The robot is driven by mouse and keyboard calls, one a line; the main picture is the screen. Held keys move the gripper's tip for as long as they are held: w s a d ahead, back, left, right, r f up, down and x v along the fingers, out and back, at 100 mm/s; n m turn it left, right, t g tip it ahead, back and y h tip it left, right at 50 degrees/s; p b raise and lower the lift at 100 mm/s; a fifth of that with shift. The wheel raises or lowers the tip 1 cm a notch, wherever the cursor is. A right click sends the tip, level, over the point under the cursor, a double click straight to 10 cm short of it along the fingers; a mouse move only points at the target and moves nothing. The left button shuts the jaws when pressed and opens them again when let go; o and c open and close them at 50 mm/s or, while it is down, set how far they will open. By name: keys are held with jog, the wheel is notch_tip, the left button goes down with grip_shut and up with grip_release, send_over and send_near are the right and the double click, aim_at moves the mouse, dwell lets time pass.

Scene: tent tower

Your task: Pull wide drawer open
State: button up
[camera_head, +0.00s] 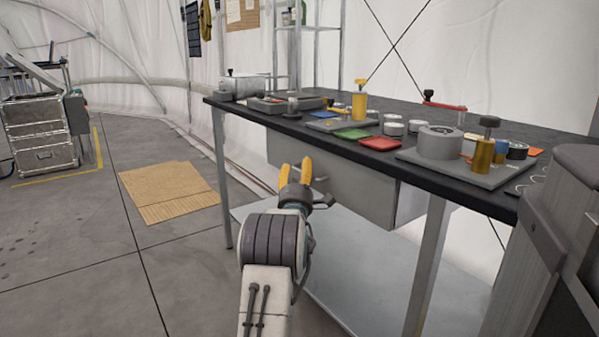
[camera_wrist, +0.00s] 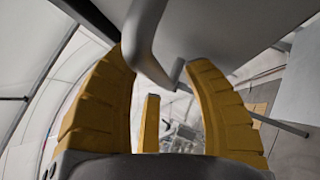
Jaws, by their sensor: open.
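The wide drawer (camera_head: 365,192) is a plain grey box under the dark worktop. Its grey face also fills the upper right of the wrist view (camera_wrist: 235,28). A grey bar handle (camera_wrist: 146,38) stands out from that face. My gripper (camera_head: 295,169) is at the drawer's left part, with its yellow fingers pointing up. In the wrist view my gripper (camera_wrist: 161,68) is open, and the handle crosses between the fingertips. I cannot tell whether either finger touches the handle. In the head view my gripper partly hides the drawer front and handle.
The dark worktop (camera_head: 315,133) carries several small parts and plates above my gripper. A table leg (camera_head: 428,262) and a pale lower shelf (camera_head: 345,268) are nearby. Open floor (camera_head: 80,245) lies left, with a tan mat (camera_head: 168,188) and metal cases (camera_head: 42,135) farther off.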

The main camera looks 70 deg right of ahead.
jog(key=shift+o, duration=0.2)
grip_shut()
dwell(0.4)
